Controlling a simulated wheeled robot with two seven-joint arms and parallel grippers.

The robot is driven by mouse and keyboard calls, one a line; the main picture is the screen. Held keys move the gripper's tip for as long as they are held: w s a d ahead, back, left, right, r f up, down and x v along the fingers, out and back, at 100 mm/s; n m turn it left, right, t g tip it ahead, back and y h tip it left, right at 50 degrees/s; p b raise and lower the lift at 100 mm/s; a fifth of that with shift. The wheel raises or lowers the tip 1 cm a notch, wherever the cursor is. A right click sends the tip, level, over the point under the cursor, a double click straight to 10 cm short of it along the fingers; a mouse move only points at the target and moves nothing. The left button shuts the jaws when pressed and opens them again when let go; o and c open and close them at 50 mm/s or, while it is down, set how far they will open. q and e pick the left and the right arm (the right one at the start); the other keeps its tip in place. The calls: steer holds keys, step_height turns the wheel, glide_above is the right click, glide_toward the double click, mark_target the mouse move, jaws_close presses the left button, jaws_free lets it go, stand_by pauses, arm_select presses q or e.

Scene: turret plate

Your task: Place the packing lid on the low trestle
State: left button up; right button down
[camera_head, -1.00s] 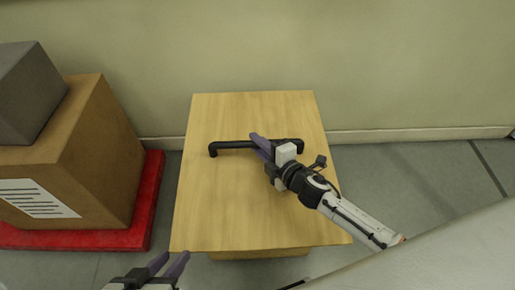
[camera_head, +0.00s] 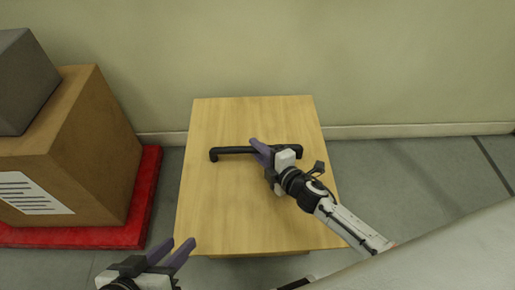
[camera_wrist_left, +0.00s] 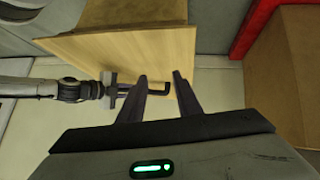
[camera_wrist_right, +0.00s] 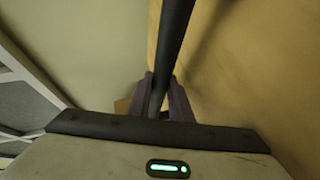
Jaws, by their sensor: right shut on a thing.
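The packing lid (camera_head: 230,205) is a pale wooden board with a black bar handle (camera_head: 232,151) on its face. It lies roughly level in front of the wall in the head view. My right gripper (camera_head: 260,152) is shut on the handle's middle. The right wrist view shows the black bar between its fingers (camera_wrist_right: 161,95). My left gripper (camera_head: 174,247) is open and empty, in front of the lid's near left corner. A strip of wood shows under the lid's near edge. I cannot tell if this is the low trestle or whether the lid touches it.
A red platform (camera_head: 140,225) on the left bears a brown carton (camera_head: 95,150) with a white label, and a grey box (camera_head: 25,85) on top. The wall stands behind the lid. Grey floor (camera_head: 410,185) to the right is clear.

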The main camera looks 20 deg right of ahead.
steer(key=c, duration=1.9)
jaws_free()
steer(key=shift+o, duration=1.4)
